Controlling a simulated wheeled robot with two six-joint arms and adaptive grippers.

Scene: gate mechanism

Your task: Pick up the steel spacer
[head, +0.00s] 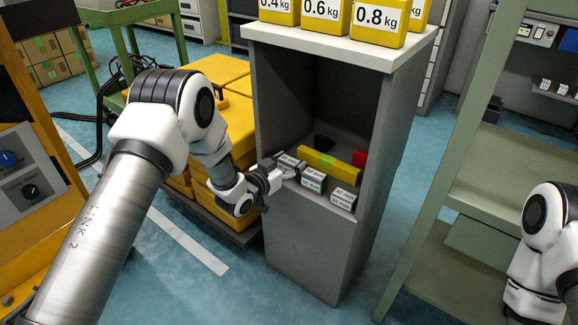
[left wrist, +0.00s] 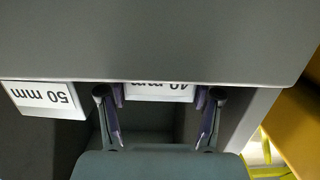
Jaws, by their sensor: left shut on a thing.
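In the head view, several pale steel spacers with printed labels stand in the open bay of a grey cabinet. My left gripper (head: 279,172) reaches in from the left and is shut on the leftmost spacer (head: 289,161). In the left wrist view, my left gripper (left wrist: 160,115) has a finger on each side of this spacer (left wrist: 160,92), whose upside-down label is partly cut off and seems to read 40 mm. The spacer marked 50 mm (left wrist: 43,98) is beside it, apart from the fingers. Whether the held spacer is lifted, I cannot tell. My right gripper is out of view.
The grey cabinet (head: 318,247) has side walls close around the bay. A yellow bar (head: 327,166) with a green mark lies behind the spacers, with a red block (head: 359,158) near it. Yellow weights (head: 380,20) stand on the top. A green shelf frame (head: 447,170) stands at right.

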